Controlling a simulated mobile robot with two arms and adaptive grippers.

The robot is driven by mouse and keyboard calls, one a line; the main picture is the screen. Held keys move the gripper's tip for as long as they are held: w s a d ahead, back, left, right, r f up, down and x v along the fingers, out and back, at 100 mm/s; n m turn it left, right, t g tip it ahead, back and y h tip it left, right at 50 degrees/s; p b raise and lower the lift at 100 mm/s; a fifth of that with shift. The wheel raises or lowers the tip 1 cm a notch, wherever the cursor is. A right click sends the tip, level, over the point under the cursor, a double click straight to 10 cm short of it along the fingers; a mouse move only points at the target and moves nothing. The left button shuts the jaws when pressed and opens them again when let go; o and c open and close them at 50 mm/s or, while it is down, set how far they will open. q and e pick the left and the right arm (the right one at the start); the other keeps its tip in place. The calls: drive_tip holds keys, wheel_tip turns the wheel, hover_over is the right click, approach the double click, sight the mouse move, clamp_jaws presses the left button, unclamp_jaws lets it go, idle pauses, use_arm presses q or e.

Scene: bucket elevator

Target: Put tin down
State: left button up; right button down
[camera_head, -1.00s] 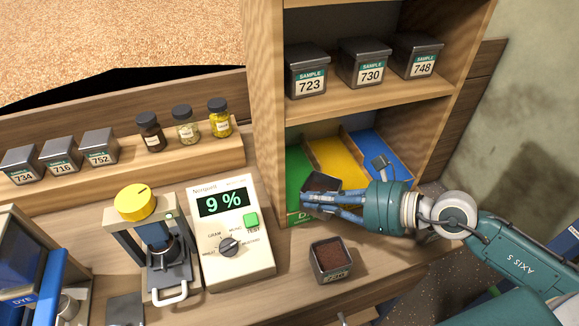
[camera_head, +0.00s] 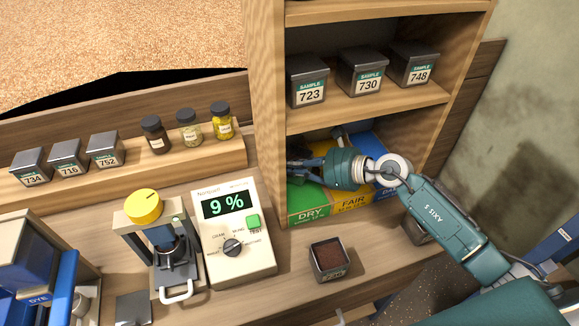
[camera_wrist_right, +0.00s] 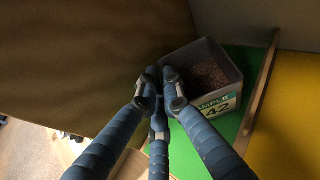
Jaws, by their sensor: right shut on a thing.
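A dark grey open tin of brown grain (camera_wrist_right: 205,75) shows in the right wrist view. Its label reads SAMPLE with a number ending in 42. My right gripper (camera_wrist_right: 162,95) is shut on its near wall. The tin is over the green DRY lane, near its left side wall; I cannot tell whether it touches the floor. In the head view my right gripper (camera_head: 298,165) reaches into the lower shelf bay above the green DRY lane (camera_head: 310,207), and the tin is hidden there. My left gripper is not in view.
The yellow FAIR lane (camera_head: 352,197) and blue lane lie to the right of the green one. Tins 723, 730 and 748 (camera_head: 413,64) stand on the shelf above. Another open tin (camera_head: 330,275) and a tester reading 9% (camera_head: 240,262) are on the counter.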

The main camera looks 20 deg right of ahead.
drive_tip(key=shift+f, duration=0.7)
drive_tip(key=shift+f, duration=0.25)
drive_tip(key=c, duration=2.2)
unclamp_jaws()
drive_tip(key=shift+r, duration=0.1)
